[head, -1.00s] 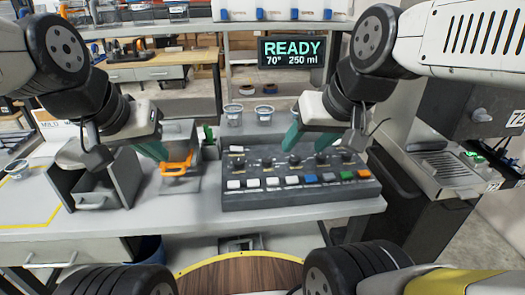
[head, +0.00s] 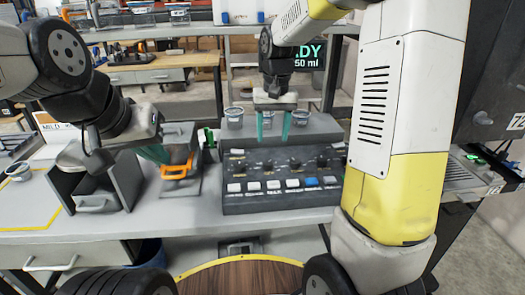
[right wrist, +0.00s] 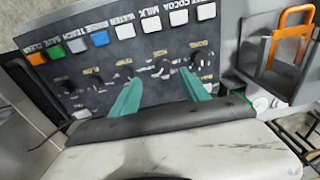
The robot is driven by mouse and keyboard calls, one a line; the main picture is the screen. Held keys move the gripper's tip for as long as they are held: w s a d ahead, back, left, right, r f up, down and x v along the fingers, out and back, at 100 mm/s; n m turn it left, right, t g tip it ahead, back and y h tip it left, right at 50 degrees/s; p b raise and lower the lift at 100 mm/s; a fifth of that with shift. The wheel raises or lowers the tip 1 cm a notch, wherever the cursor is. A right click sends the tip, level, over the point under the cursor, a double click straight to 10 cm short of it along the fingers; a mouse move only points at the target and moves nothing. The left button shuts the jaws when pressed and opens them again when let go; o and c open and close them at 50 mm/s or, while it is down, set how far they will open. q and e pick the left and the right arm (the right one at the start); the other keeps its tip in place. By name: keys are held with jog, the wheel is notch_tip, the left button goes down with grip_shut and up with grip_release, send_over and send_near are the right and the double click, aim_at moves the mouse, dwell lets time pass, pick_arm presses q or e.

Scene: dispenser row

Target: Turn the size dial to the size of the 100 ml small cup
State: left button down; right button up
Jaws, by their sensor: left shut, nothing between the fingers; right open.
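The dark control panel (head: 285,205) has a row of small dials along its upper part and a row of buttons below. I cannot read which dial is for size. My right gripper (head: 272,140) is open and points down over the dial row. In the right wrist view a dial (right wrist: 163,69) shows between the fingers of the right gripper (right wrist: 160,78); contact cannot be told. The display (head: 312,55) is partly covered by my right arm; "DY" and "50 ml" show. My left gripper (head: 160,156) is shut and empty, left of the panel near an orange handle (head: 177,169).
Clear cups, including one at the left (head: 234,115), stand on the grey ledge behind the panel. A grey open bin (head: 95,195) sits left of the orange handle. The front counter strip is clear.

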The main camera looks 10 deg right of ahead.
aim_at(268, 162)
jog(key=shift+g, duration=0.3)
jog(key=w+f, duration=0.1)
jog(key=w+a+f, duration=0.1)
jog(key=f, duration=0.1)
jog(key=shift+w+f, duration=0.15)
jog(key=shift+w, duration=0.05)
notch_tip(268, 162, down, 8)
jog(key=shift+r, duration=0.15)
jog(key=shift+c, duration=0.4)
grip_shut()
